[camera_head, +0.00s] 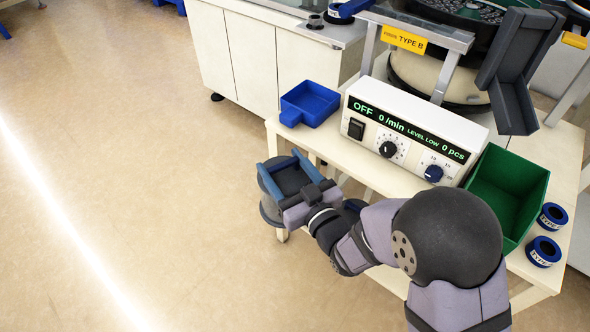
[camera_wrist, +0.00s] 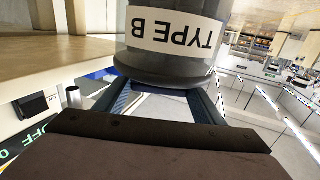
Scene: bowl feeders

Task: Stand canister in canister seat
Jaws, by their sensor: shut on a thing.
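My gripper (camera_head: 290,181) is shut on a dark grey canister, its two blue fingers on either side of it. The canister (camera_head: 269,212) is held over the floor, just off the table's left front corner, and looks roughly upright. In the wrist view the canister (camera_wrist: 172,62) fills the top middle between the fingers (camera_wrist: 165,106). Its white label reads TYPE B, upside down in that picture. I cannot identify the canister seat for certain; a small dark fixture on a plate (camera_head: 316,21) stands on the back counter.
The white table (camera_head: 563,272) carries a blue bin (camera_head: 309,103), a control box (camera_head: 413,132) reading OFF, a green bin (camera_head: 507,190) and two blue labelled rings (camera_head: 543,251). A bowl feeder with a TYPE B sign (camera_head: 404,40) stands behind. Floor at left is clear.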

